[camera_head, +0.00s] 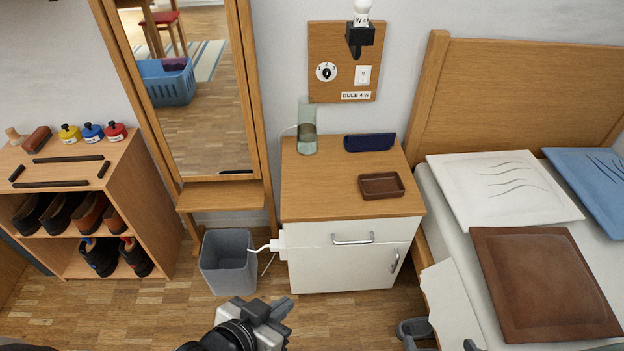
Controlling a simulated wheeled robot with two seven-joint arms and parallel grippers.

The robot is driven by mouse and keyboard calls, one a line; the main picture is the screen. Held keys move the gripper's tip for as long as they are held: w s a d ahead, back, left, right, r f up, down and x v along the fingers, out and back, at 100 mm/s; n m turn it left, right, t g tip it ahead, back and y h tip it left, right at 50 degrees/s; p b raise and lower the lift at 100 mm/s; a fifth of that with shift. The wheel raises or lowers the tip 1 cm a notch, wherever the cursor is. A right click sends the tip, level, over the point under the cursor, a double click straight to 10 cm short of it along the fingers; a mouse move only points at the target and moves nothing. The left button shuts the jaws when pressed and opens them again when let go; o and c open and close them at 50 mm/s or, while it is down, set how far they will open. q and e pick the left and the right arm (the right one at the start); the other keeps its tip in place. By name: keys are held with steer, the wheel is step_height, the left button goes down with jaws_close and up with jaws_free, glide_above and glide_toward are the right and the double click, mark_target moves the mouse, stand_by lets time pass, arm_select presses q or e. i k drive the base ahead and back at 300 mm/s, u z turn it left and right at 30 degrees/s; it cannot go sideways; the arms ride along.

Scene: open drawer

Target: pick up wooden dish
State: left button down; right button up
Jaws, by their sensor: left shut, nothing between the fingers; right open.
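The wooden dish (381,186), a small dark brown rectangular tray with a raised rim, lies on the right front part of the nightstand top (325,200). My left gripper (270,308) is shut and empty, low in front of the nightstand and well apart from the dish. My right gripper (441,337) is at the bottom edge, beside the bed, partly cut off by the frame. It is open and empty, far below the dish in the picture.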

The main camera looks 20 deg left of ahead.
mark_target(373, 186)
steer(key=k, duration=0.55)
steer(key=u, duration=0.75)
steer(key=i, duration=1.5)
steer(key=z, duration=0.2)
